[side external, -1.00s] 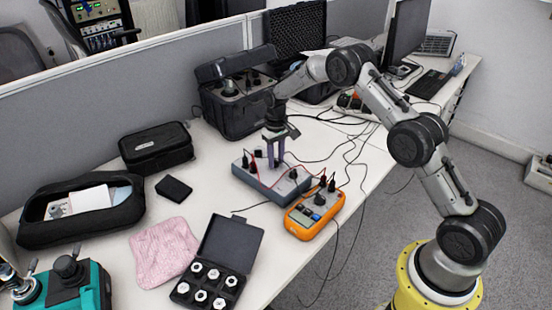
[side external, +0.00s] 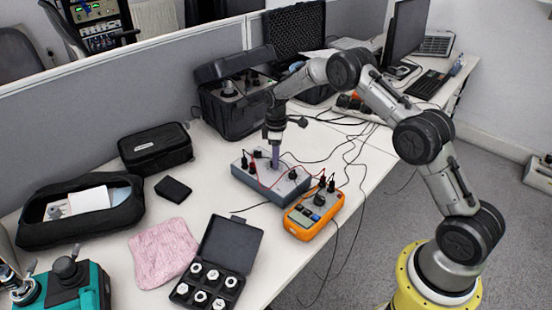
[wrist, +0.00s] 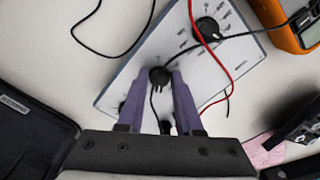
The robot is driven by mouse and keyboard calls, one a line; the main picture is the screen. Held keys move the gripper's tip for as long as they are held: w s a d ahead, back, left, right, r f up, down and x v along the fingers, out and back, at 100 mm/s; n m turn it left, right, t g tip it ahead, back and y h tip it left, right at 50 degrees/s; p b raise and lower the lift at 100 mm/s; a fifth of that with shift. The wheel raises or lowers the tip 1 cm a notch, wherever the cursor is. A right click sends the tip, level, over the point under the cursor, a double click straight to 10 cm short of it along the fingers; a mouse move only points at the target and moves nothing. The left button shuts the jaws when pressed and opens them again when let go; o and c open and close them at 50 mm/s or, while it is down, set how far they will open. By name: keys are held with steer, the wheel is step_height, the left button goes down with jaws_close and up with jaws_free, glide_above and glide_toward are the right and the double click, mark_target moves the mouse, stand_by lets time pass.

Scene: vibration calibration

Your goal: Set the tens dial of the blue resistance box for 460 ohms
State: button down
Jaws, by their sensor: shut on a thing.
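The blue resistance box (side external: 262,188) sits on the table with a pale top plate and blue-grey sides. Its plate fills the middle of the wrist view (wrist: 122,92). My gripper (side external: 275,163) points down over the middle of the box. In the wrist view, its two purple fingers (wrist: 161,76) are shut on a black dial knob (wrist: 158,74), one on each side. Another black dial (wrist: 207,27) stands free farther up the plate. The markings are too small to read, so I cannot tell the dial's setting or which decade it is.
Red (wrist: 213,55) and black leads cross the plate close to the fingers. An orange multimeter (side external: 298,228) stands right beside the box. An open black case of weights (side external: 233,243), a pink cloth (side external: 162,252) and a small black block (side external: 173,188) lie to the left.

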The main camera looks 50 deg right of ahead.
steer(key=shift+n, duration=0.7)
steer(key=shift+w, duration=0.1)
steer(key=c, duration=0.6)
jaws_free()
step_height(320, 180, up, 14)
steer(key=shift+f, duration=0.1)
